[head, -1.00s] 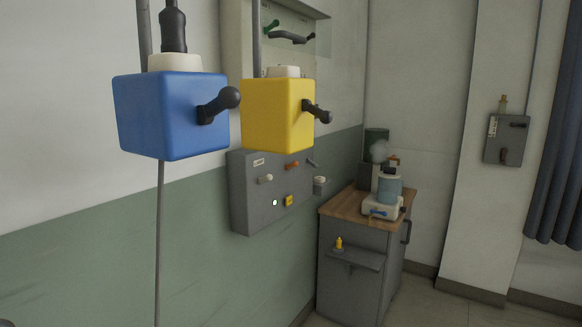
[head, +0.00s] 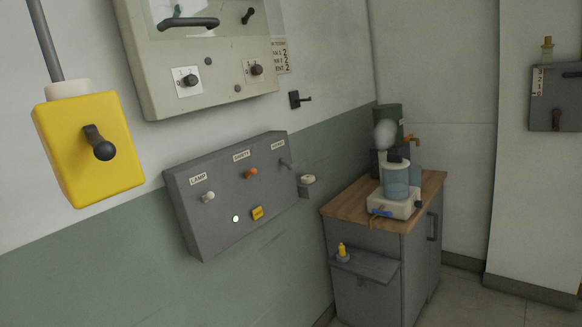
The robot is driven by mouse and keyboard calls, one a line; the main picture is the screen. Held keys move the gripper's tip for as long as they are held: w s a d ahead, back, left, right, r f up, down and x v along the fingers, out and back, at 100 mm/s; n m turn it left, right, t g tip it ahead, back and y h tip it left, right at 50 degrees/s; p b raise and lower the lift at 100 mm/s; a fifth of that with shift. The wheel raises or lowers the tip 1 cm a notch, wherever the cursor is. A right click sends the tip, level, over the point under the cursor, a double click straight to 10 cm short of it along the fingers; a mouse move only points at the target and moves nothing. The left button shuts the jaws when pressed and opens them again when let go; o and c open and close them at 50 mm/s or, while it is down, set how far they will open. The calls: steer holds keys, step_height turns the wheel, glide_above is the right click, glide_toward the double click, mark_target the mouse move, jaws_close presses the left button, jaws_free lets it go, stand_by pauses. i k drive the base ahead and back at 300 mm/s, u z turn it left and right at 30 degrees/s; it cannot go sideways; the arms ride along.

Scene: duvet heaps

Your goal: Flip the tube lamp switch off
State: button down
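A grey wall panel (head: 190,235) with a sloped face hangs on the wall left of centre. Its left label reads LAMP, and a lever with a pale knob (head: 208,197) sits below that label. A lever with an orange knob (head: 250,173) sits under a middle label that seems to read SAFETY. A third, grey lever (head: 286,164) is at the right end, its label too small to read surely. A small bright white dot (head: 236,219) and a yellow tag (head: 257,213) show lower on the face. My gripper is not in view.
A yellow box (head: 80,165) with a black lever hangs close at the left. A pale cabinet (head: 150,95) with dark knobs is above the panel. A wood-topped grey cabinet (head: 340,211) with a glass-vessel apparatus (head: 396,180) stands to the right. Floor shows at lower right.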

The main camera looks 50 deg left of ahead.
mark_target(210, 195)
steer(key=u, duration=0.05)
steer(key=i, duration=1.3)
steer(key=u, duration=0.85)
steer(key=i, duration=0.7)
steer(key=u, duration=0.5)
steer(key=k, duration=0.9)
steer(key=u, duration=0.2)
steer(key=i, duration=0.9)
steer(key=z, duration=0.05)
